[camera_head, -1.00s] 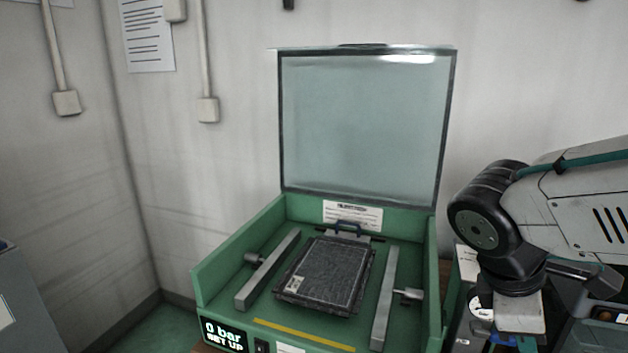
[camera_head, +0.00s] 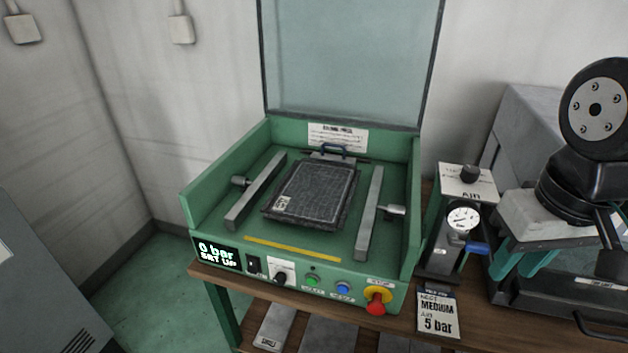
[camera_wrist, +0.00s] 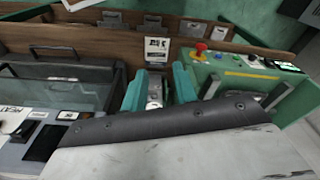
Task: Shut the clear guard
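The clear guard (camera_head: 345,60) is a pale see-through panel in a dark frame. It stands raised at the back of the green press (camera_head: 197,203), and its top is cut off in the head view. Under it, a dark flat tray panel (camera_head: 314,192) lies between two grey bars. My gripper (camera_head: 512,262) is to the right of the press, apart from the guard. In the wrist view my gripper (camera_wrist: 159,76) shows two teal fingers spread apart, with nothing seen held between them. The guard cannot be made out in the wrist view.
A pressure gauge unit (camera_head: 462,218) and a "MEDIUM 5 bar" card (camera_head: 438,313) stand right of the press. A grey machine with a dark clear lid (camera_head: 590,288) is under my arm. The press display (camera_head: 217,252) reads "0 bar SET UP". A red stop knob (camera_head: 376,308) sits at its front.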

